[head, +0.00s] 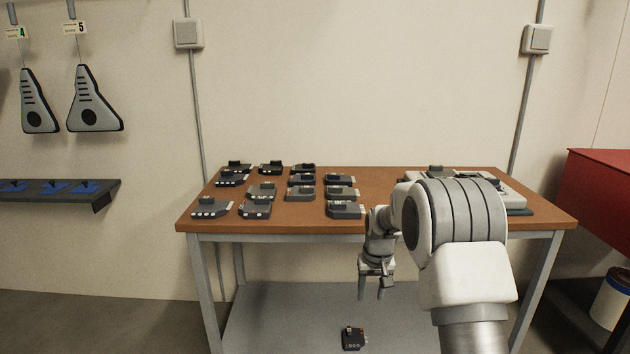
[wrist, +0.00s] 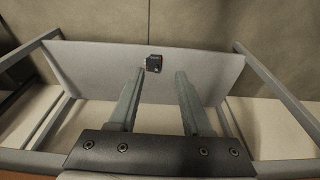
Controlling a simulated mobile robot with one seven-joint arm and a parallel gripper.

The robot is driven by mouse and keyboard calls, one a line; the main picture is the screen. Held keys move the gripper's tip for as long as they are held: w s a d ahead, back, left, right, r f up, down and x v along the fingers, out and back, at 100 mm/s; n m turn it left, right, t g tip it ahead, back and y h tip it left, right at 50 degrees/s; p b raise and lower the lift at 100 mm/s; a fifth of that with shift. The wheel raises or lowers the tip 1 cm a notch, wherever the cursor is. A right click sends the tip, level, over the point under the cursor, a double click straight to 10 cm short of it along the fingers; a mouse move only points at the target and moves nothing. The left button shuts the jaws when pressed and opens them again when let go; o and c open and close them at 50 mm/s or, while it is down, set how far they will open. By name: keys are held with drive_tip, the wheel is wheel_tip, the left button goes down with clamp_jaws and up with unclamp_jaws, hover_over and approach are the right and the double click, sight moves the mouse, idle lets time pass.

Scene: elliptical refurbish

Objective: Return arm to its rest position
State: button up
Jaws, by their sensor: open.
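My gripper (head: 372,289) hangs fingers down in front of the table's front edge, left of my arm's big white joint in the head view. Its two fingers also show in the wrist view (wrist: 156,75), spread apart with nothing between them. Below and beyond them, one small dark module (wrist: 154,64) lies on the grey lower shelf (wrist: 205,72); the head view shows the same module (head: 353,338) low in the picture. My gripper is well above it and not touching it.
Several dark modules (head: 262,190) stand in loose rows on the brown tabletop (head: 290,218). A pale device (head: 512,192) sits at the table's right end, partly hidden by my arm. A red cabinet (head: 598,205) stands right. A wall shelf (head: 60,190) with blue items is at left.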

drive_tip(key=s+r+t, duration=0.2)
drive_tip(key=s+r, duration=1.6)
drive_tip(key=r, duration=0.2)
drive_tip(key=s+t, duration=0.1)
drive_tip(key=s, duration=1.9)
wheel_tip(320, 180, up, 26)
drive_tip(key=p, duration=2.5)
